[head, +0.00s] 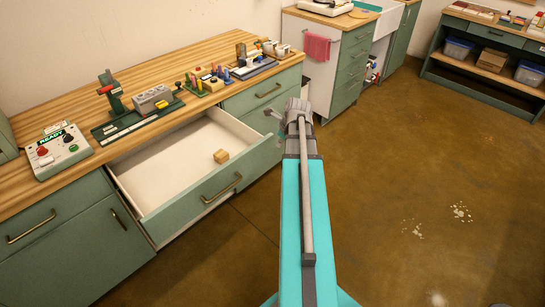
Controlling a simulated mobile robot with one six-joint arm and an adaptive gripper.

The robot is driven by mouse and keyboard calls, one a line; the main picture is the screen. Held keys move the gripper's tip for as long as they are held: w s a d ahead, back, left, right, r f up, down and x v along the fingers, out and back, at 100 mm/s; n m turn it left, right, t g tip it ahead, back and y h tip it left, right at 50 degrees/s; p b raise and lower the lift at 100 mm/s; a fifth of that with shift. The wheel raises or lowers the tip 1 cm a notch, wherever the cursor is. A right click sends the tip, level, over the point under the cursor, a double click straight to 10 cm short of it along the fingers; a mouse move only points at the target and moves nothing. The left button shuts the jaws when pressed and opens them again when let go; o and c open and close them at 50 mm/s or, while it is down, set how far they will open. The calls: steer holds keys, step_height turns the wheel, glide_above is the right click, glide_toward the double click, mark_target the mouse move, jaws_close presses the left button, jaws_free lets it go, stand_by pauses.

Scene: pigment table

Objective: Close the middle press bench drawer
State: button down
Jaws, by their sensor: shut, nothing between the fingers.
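The middle press bench drawer (160,165) is pulled well out of the wooden-topped bench. Its green front (195,203) carries a brass bar handle (222,188). A small wooden block (221,156) lies inside on the pale drawer floor, toward the right. My gripper (271,113) is shut and empty, to the right of the open drawer and above its far right corner. It is small in view and partly hidden by my wrist. It appears apart from the drawer front and handle.
The bench top (75,110) holds a control box (57,152) marked READY, a press stand (113,95), and several small tools. Closed drawers flank the open one. A sink cabinet (350,60) and a shelf unit (490,60) stand behind. The brown floor at right is clear, with pale flecks.

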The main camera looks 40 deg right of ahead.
steer(key=d+m, duration=0.1)
steer(key=s+d+f+m, duration=0.1)
steer(key=shift+s+d, duration=0.2)
steer(key=shift+d, duration=0.2)
steer(key=shift+b, duration=0.35)
steer(key=b, duration=0.9)
glide_above(270, 157)
steer(key=s, duration=0.2)
steer(key=shift+f, duration=4.6)
steer(key=shift+a, duration=0.15)
